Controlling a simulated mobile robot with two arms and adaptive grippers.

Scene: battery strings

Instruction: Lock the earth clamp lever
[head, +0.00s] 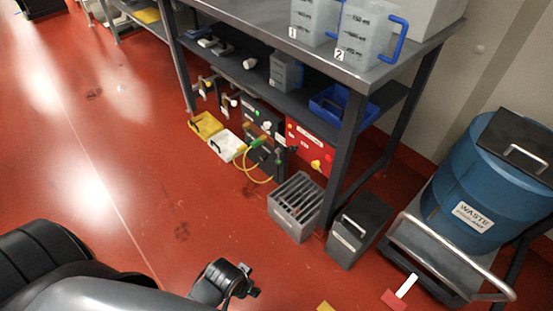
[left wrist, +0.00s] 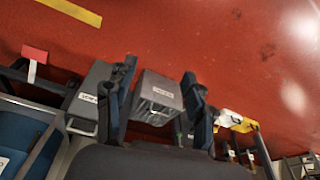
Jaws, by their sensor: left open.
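A yellow-green cable (head: 247,172) loops out near the floor from the dark units under the bench, with small green and yellow fittings at its upper end. The earth clamp and its lever are too small there to make out or to tell locked from unlocked. My left gripper (head: 240,281) is over the open floor at the bottom middle, well short of the cable. In the left wrist view its two dark fingers (left wrist: 158,75) are spread with nothing between them. A grey slotted crate (left wrist: 158,92) shows beyond them. My right gripper is in neither view.
The metal bench (head: 300,51) has a leg near the slotted crate (head: 306,189) and a dark grey bin (head: 357,228). A yellow tray (head: 206,125) and white tray (head: 227,145) lie left of the cable. A blue waste drum (head: 475,165) stands right. The left floor is clear.

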